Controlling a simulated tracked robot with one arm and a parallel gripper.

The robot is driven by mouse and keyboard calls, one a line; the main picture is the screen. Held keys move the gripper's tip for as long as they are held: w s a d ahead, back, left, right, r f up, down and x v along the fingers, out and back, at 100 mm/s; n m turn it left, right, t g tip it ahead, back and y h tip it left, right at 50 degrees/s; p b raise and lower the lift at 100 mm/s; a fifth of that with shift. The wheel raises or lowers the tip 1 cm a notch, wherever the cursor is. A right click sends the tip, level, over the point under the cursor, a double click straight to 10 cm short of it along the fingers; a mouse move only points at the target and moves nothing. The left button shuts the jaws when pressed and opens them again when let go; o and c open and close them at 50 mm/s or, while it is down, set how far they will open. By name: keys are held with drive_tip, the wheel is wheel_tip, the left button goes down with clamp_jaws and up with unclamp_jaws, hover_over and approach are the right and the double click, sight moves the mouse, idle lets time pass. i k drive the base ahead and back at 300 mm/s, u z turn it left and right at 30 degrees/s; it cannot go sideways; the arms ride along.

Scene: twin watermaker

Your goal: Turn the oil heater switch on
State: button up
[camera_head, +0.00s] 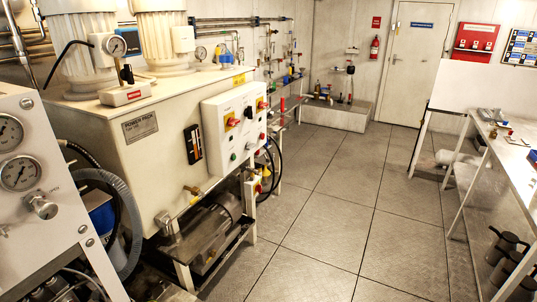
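A white control box (216,128) is fixed to the front right of a cream power pack cabinet (150,175) in the left half of the view. It carries a yellow and red rotary switch (231,123) on its left part and another yellow and red switch (262,104) on its right part. Small buttons and lamps sit around them. A smaller box with a yellow and red switch (257,188) is mounted lower down. The labels are too small to read, so I cannot tell which one is the oil heater switch or its position. My gripper is not in view.
A gauge panel (52,240) stands close at the left edge. A motor (213,232) sits under the cabinet. The tiled floor (330,215) is clear in the middle. A white workbench (515,158) runs along the right. A door (412,65) and fire extinguisher (374,47) are at the back.

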sight(249, 146)
drive_tip(key=u, duration=0.15)
drive_tip(key=i, duration=0.9)
drive_tip(key=z, duration=0.5)
drive_tip(key=i, duration=0.6)
drive_tip(key=z, duration=0.75)
drive_tip(key=i, duration=1.3)
drive_tip(key=u, duration=0.45)
drive_tip(key=i, duration=0.5)
drive_tip(key=u, duration=0.5)
